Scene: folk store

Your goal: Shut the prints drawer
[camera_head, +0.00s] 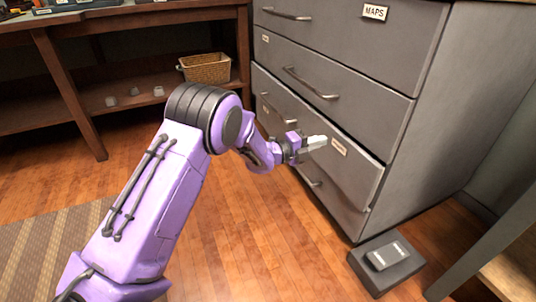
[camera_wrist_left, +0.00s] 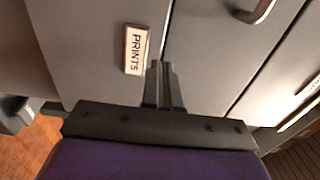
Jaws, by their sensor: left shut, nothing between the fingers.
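The prints drawer (camera_head: 358,172) is a grey front low in the grey metal cabinet. In the head view it stands slightly out from the cabinet. Its PRINTS label (camera_wrist_left: 137,50) reads clearly in the left wrist view; a pale label (camera_head: 339,147) shows on this front in the head view. My left gripper (camera_head: 320,142) is shut and empty, its fingertips just beside the label and close in front of the drawer face. In the left wrist view the fingertips (camera_wrist_left: 162,65) lie by a dark seam. I cannot tell if they touch. My right gripper is not in view.
The MAPS drawer (camera_head: 340,35) and another handled drawer (camera_head: 330,80) above look closed. A dark box (camera_head: 386,265) with a small device stands on the floor by the cabinet's corner. A wooden shelf (camera_head: 140,82) with a wicker basket (camera_head: 206,68) is at left.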

